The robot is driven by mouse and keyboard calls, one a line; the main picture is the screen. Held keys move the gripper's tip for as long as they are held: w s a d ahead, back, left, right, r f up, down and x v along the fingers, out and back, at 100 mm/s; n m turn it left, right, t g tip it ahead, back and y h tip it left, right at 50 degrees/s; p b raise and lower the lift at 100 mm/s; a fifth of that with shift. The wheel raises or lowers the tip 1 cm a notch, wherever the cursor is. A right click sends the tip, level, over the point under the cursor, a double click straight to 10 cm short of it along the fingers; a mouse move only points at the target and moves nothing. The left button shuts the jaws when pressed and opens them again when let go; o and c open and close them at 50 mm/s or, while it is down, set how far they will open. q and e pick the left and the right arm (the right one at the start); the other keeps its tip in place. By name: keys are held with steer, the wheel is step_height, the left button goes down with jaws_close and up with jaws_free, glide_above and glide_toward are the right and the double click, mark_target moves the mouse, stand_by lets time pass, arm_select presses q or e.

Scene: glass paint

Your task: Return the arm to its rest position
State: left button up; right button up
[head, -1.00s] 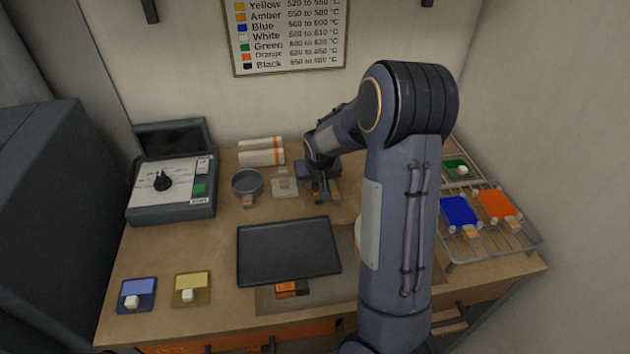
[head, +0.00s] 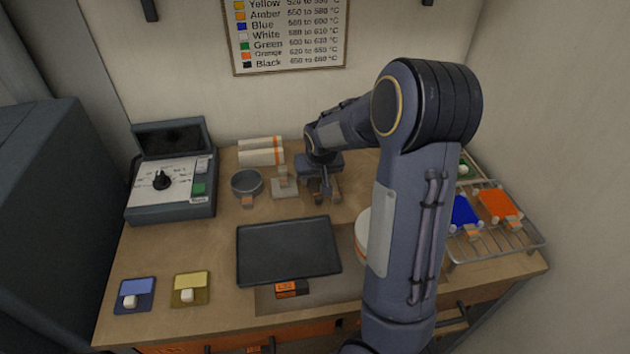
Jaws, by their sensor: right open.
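My right arm comes in from the lower right and reaches over the table. Its gripper (head: 322,198) hangs at the back middle of the table, pointing down. Its fingers are apart, with nothing seen between them. It is just right of a small grey stand (head: 284,192) with an upright post; whether the two touch I cannot tell. My left gripper is not in view.
A dark tray (head: 288,250) lies in the middle. A round grey dish (head: 247,183) and white rolls (head: 261,152) are behind it. A control box (head: 170,190) stands at left. A wire rack (head: 495,255) holds blue (head: 466,212) and orange (head: 499,205) pieces. Blue and yellow sample tiles (head: 134,294) (head: 190,289) lie front left.

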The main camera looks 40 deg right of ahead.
steer(key=v, duration=0.5)
